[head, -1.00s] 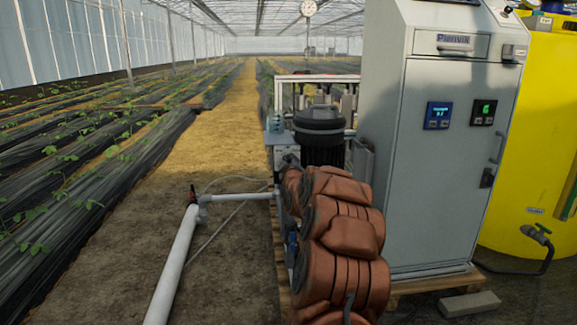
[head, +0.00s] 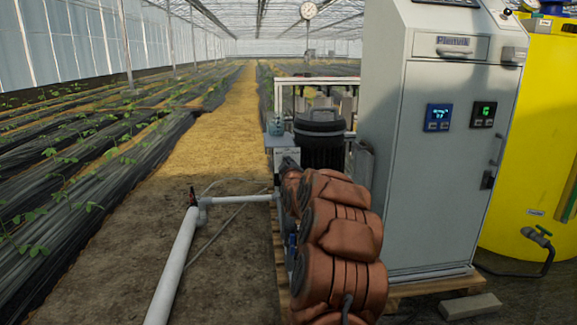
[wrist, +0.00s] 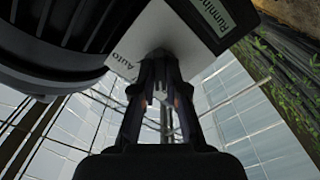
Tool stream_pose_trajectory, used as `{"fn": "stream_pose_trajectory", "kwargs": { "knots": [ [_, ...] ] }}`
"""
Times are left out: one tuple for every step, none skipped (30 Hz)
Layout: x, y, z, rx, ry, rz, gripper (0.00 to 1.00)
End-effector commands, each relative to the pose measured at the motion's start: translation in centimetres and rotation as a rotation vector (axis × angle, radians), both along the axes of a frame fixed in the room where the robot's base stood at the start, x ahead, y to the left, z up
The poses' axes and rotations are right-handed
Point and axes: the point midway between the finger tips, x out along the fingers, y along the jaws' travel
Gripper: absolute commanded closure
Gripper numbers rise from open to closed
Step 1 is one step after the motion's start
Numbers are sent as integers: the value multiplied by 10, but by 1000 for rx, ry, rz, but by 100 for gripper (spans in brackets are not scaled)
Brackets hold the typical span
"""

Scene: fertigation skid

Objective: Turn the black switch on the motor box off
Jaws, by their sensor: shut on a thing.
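The motor box (wrist: 165,28) is a pale grey box beside the black ribbed motor (wrist: 60,40). In the wrist view its face carries the words "Running" and "Auto". My gripper (wrist: 160,62) is at this face, with its two dark fingers close together just by the "Auto" label. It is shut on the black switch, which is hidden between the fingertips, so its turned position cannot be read. In the head view the motor box (head: 287,154) and black motor (head: 320,140) are partly behind my copper-coloured arm, which also hides most of the gripper.
A tall grey cabinet (head: 440,190) with two small displays stands close right of my arm. A yellow tank (head: 530,160) is behind it. A white pipe (head: 180,258) with a red-handled valve (head: 193,197) runs along the ground at left. The straw path (head: 235,130) is clear.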

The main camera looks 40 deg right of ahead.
Motion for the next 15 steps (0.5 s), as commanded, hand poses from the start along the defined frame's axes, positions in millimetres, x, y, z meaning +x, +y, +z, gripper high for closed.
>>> {"fn": "stream_pose_trajectory", "kwargs": {
  "knots": [
    [0, 0, -1, 1, 1, 1, 100],
    [0, 1, -1, 1, 1, 1, 100],
    [0, 1, -1, 1, 1, 1, 100],
    [0, 1, -1, 2, 1, 1, 100],
    [0, 1, -1, 4, 0, 1, 100],
    [0, 1, -1, 7, -3, 1, 100],
    [0, 1, 0, 11, -5, 1, 100],
    [0, 1, 0, 16, -9, 1, 100],
    [1, 1, 0, 25, -15, 1, 100],
    [1, 1, 0, 33, -21, 2, 100],
    [1, 1, 0, 41, -27, 2, 100],
    [1, 1, 0, 56, -37, 3, 100],
    [1, 2, 1, 69, -47, 3, 100],
    [1, 2, 1, 82, -56, 4, 100],
    [1, 2, 1, 102, -72, 4, 100]
  ]
}}
